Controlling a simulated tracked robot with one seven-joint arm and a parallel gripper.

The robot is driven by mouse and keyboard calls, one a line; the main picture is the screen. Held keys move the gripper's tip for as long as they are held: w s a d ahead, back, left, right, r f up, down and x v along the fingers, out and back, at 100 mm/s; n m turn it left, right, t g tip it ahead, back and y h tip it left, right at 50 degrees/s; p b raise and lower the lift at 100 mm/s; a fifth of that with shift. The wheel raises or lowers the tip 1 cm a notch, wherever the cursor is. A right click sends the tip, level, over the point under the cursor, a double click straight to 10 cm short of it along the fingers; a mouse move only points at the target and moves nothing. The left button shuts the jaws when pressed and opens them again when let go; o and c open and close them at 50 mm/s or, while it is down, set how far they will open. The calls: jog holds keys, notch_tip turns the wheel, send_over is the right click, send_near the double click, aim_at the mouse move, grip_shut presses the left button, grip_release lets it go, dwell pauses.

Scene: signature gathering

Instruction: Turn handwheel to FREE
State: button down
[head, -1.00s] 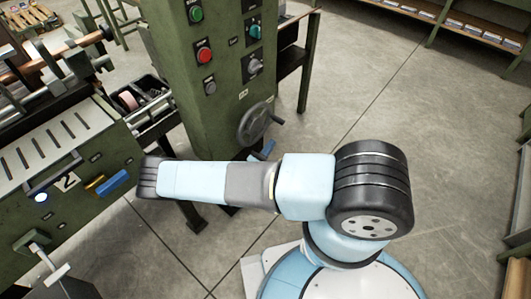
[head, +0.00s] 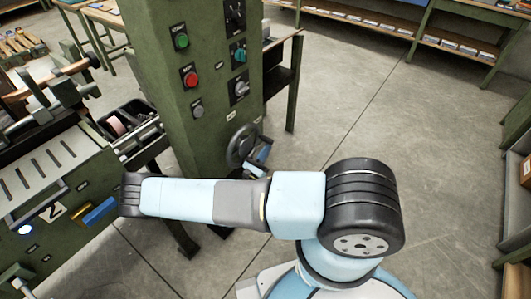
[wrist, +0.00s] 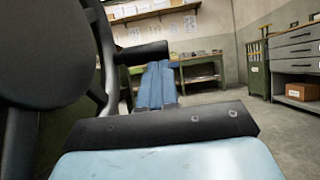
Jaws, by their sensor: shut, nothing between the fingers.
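The dark handwheel (head: 240,146) is on the lower front of the green machine column. In the wrist view its large dark hub and rim (wrist: 45,50) fill the left side, and its crank handle (wrist: 143,53) sticks out to the right. My gripper (head: 263,154) is just right of the wheel in the head view, partly hidden behind my arm. In the wrist view my gripper's blue fingers (wrist: 158,75) are shut together with nothing between them, close beside the crank handle's end. I cannot tell whether they touch it. No FREE marking is readable.
The green column (head: 195,130) carries a green button (head: 181,41), a red button (head: 190,78) and rotary switches. A slotted machine bed (head: 45,165) stands left. Open concrete floor (head: 350,110) lies to the right, with shelving (head: 460,40) behind.

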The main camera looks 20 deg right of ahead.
jog(key=shift+w+d+r, duration=0.15)
jog(key=shift+d+r, duration=0.05)
jog(key=shift+r, duration=0.45)
jog(key=shift+f, duration=0.1)
